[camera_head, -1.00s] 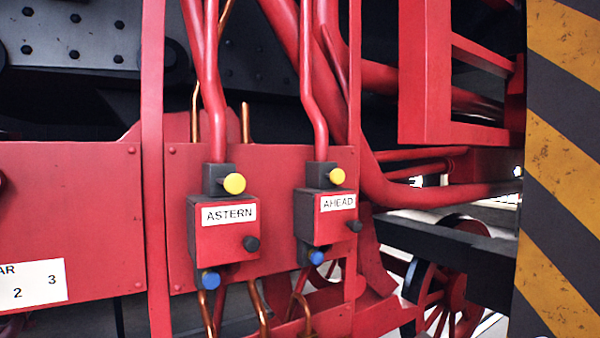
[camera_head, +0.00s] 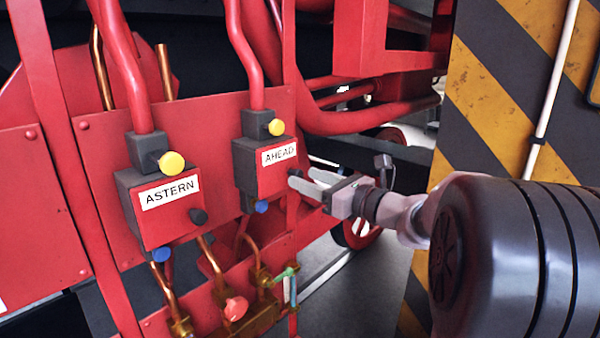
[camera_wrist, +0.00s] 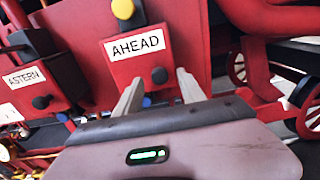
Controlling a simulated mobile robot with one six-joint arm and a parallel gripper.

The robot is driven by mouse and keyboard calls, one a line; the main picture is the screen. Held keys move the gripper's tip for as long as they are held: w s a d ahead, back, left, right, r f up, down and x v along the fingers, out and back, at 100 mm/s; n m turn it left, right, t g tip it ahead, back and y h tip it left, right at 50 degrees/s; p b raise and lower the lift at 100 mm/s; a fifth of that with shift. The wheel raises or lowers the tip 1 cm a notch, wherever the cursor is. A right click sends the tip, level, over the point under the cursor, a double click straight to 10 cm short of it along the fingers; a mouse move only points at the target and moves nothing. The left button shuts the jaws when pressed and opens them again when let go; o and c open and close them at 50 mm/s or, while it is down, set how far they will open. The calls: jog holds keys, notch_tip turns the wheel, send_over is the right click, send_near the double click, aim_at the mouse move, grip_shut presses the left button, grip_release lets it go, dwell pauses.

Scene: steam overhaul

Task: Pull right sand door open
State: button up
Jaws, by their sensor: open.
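The right sand door is the red front of the box labelled AHEAD (camera_head: 275,178). It looks closed. Its black knob (camera_head: 294,174) is at the lower right of the front, and it also shows in the wrist view (camera_wrist: 159,75). My gripper (camera_head: 306,181) is open, coming from the right, with its fingertips close to this knob. In the wrist view my fingers (camera_wrist: 160,80) lie to either side of the knob. I cannot tell whether they touch it. The left box, labelled ASTERN (camera_head: 168,220), also looks closed.
Yellow knobs (camera_head: 277,127) and blue knobs (camera_head: 262,207) sit above and below the boxes. Red pipes (camera_head: 243,50) run down into them. Copper pipes and a valve with a red handle (camera_head: 236,308) are below. A yellow-black striped panel (camera_head: 500,100) stands at right.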

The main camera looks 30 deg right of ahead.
jog(key=shift+w+a, duration=0.2)
jog(key=shift+w, duration=0.35)
grip_shut()
dwell(1.0)
